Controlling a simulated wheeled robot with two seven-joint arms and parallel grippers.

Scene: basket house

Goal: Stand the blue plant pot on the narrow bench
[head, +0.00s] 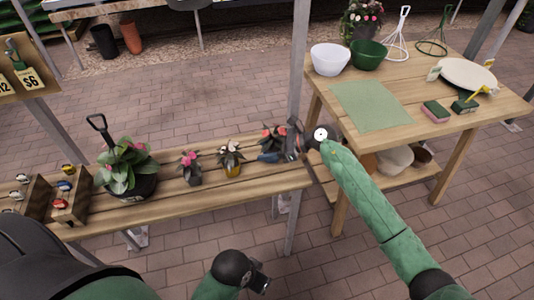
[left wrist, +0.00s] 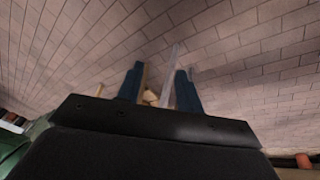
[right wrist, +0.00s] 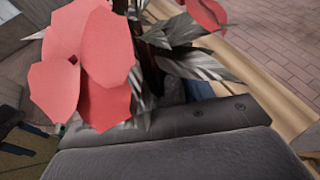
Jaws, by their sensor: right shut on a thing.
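The blue plant pot (head: 268,157) is at the right end of the narrow bench (head: 215,200), with red flowers and grey-green leaves above it. My right gripper (head: 281,154) reaches in from the right and is shut on the pot. In the right wrist view the red flowers (right wrist: 80,65) and leaves fill the upper left and hide most of the pot and fingers. I cannot tell whether the pot's base touches the boards. My left gripper (left wrist: 159,70) is open and empty over the brick paving; it also shows low in the head view (head: 258,281).
On the bench stand a yellow pot (head: 233,169), a small dark pot with pink flowers (head: 192,178) and a large black pot (head: 143,186). A metal post (head: 297,80) rises by the bench's right end. A wider table (head: 400,95) stands to the right.

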